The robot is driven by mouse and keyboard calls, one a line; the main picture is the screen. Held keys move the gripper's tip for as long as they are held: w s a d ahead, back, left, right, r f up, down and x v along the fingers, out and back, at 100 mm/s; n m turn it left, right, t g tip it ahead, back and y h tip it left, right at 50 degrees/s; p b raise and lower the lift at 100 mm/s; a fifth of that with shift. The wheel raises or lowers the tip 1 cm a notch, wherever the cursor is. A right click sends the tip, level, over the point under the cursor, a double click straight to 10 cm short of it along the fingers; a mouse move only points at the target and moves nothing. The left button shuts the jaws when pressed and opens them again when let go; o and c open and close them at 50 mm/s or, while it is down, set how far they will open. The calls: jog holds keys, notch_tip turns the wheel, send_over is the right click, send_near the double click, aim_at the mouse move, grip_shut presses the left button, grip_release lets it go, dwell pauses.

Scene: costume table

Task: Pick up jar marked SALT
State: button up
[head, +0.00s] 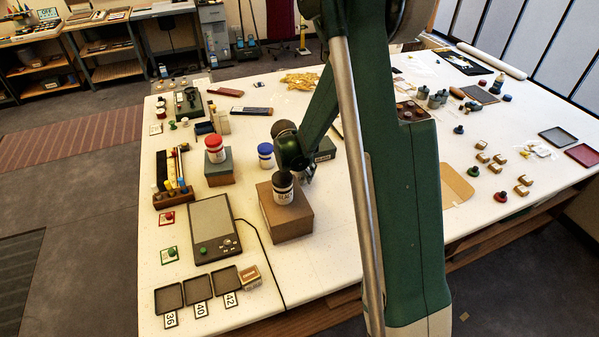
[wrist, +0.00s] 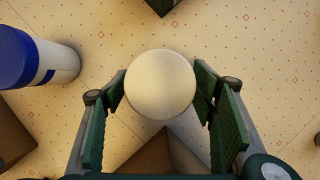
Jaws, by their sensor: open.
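In the wrist view a round, cream-white top (wrist: 161,84), seemingly the lid of a jar, sits between the two green finger pads of my gripper (wrist: 160,98). The fingers are open, one on each side of it, with a small gap at the left; whether the right pad touches it I cannot tell. No label shows on it, so I cannot read SALT. In the head view my gripper (head: 306,176) is low, behind the black-topped jar, and my arm largely hides what is between the fingers.
A blue-lidded jar (head: 265,155) stands close by, at the left in the wrist view (wrist: 50,62). A black-topped jar (head: 283,188) stands on a brown box (head: 286,222). A red-lidded jar (head: 215,148) stands on a grey-green box (head: 220,172). A dark green box (head: 325,149) is behind my gripper.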

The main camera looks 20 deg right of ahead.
jog(key=shift+w+d+f, duration=0.15)
jog(key=shift+f, duration=0.35)
jog(key=shift+c, duration=0.6)
jog(key=c, duration=1)
